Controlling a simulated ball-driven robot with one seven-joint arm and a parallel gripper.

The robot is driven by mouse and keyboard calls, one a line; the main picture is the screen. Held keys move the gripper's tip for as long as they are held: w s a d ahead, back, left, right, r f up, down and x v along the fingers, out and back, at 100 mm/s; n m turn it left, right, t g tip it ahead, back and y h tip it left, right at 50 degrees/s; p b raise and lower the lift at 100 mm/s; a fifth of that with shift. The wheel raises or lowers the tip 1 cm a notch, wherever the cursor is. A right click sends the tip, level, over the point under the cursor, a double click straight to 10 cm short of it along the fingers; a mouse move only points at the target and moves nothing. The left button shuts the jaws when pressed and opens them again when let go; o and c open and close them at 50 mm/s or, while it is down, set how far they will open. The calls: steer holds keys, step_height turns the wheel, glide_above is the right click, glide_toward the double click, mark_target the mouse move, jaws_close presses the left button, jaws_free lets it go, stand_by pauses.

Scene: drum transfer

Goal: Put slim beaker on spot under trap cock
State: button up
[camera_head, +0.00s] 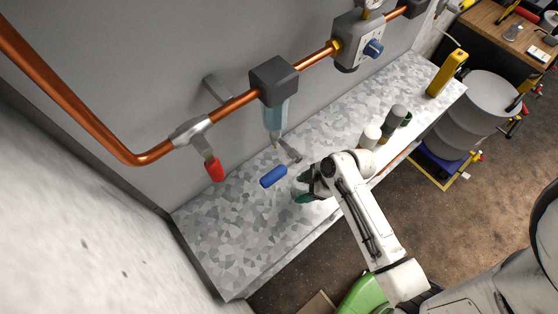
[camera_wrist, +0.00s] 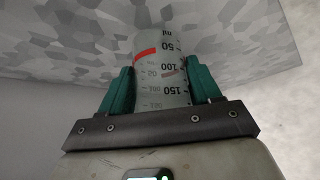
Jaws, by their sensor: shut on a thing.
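The slim beaker (camera_wrist: 160,65) is a clear graduated cylinder with dark numbers and a red line. In the wrist view it stands between the green finger pads of my gripper (camera_wrist: 158,92), which is shut on it. In the head view my gripper (camera_head: 304,189) is over the speckled shelf, just right of the blue cock handle (camera_head: 273,176); the beaker is hard to make out there. The trap (camera_head: 275,112) is a dark block with a clear bluish bowl on the copper pipe, with the cock (camera_head: 288,150) below it. I cannot make out the spot under the cock.
The speckled shelf (camera_head: 222,235) runs along the grey wall and is clear at its left end. A red-handled valve (camera_head: 214,168) hangs left of the trap. White and grey containers (camera_head: 370,135) and a yellow device (camera_head: 447,73) stand to the right. A grey drum (camera_head: 480,115) is beyond.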

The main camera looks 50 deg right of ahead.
steer(key=w, duration=0.2)
steer(key=w+d+b, duration=0.1)
steer(key=w, duration=0.1)
steer(key=w+b, duration=0.1)
steer(key=w, duration=0.2)
steer(key=shift+d+f, duration=0.15)
steer(key=shift+d, duration=0.1)
steer(key=shift+w+d+b, duration=0.1)
steer(key=shift+w+b, duration=0.3)
steer(key=shift+w, duration=0.15)
steer(key=w+b, duration=0.1)
steer(key=w, duration=0.1)
steer(key=w+b, duration=0.1)
steer(key=shift+w+d+f, duration=0.15)
steer(key=shift+w+d, duration=0.25)
steer(key=shift+s+f+b, duration=0.1)
steer(key=shift+f+b, duration=0.05)
steer(key=shift+b, duration=0.15)
steer(key=o, duration=1)
steer(key=shift+o, duration=0.2)
steer(key=v, duration=1.2)
